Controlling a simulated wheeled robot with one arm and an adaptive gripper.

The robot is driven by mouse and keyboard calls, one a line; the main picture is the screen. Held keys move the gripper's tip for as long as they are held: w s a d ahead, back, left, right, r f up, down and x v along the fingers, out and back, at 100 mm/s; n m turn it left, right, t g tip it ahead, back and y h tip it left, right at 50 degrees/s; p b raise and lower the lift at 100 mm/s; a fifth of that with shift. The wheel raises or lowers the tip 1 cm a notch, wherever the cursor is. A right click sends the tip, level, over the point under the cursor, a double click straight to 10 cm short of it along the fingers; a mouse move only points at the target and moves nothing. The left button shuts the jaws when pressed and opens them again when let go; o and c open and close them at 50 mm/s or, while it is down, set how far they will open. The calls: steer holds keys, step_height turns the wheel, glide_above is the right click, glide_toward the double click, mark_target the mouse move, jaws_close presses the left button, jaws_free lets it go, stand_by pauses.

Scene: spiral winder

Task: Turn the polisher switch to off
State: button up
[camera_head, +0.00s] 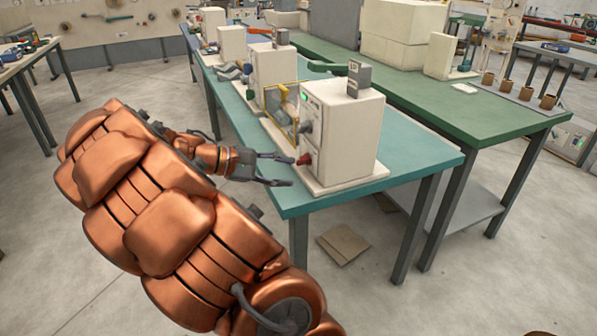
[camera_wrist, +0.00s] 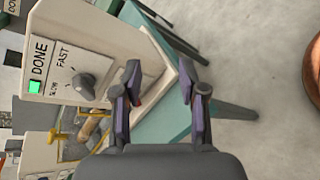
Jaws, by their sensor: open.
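A cream machine (camera_head: 342,130) stands at the near end of the teal table. Its front has a green light, a grey knob (camera_head: 306,127) and a lower red knob (camera_head: 304,159). I cannot read which control is the polisher switch. In the wrist view the grey knob (camera_wrist: 83,85) sits by "FAST" and a partly hidden second word, beside a lit green "DONE" lamp (camera_wrist: 35,85). A bit of red (camera_wrist: 137,99) shows behind one finger. My gripper (camera_head: 288,169) is open and empty, just left of the red knob; its fingers (camera_wrist: 166,82) spread apart.
The teal table (camera_head: 408,157) carries more cream machines (camera_head: 273,70) behind. A yellow-framed part (camera_head: 281,108) sits beside the near machine. A green table (camera_head: 500,113) stands to the right. A cardboard piece (camera_head: 342,244) lies on the floor. Floor in front is mostly clear.

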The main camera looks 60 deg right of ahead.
mark_target(299, 161)
steer(key=w+d+f+n+h+b, duration=0.1)
steer(key=w+d+f, duration=0.1)
steer(key=w+d, duration=0.1)
steer(key=w+d+f+n+h+b, duration=0.1)
steer(key=w+d+f+h+b, duration=0.1)
steer(key=w+f, duration=0.1)
steer(key=w+d+f+n+g+h+b, duration=0.1)
steer(key=w+d+f, duration=0.1)
steer(key=w+d, duration=0.1)
steer(key=shift+w+d+f+h+b, duration=0.2)
steer(key=shift+d+f+h+b, duration=0.05)
steer(key=shift+d+h+b, duration=0.1)
steer(key=shift+x, duration=3.8)
jaws_close()
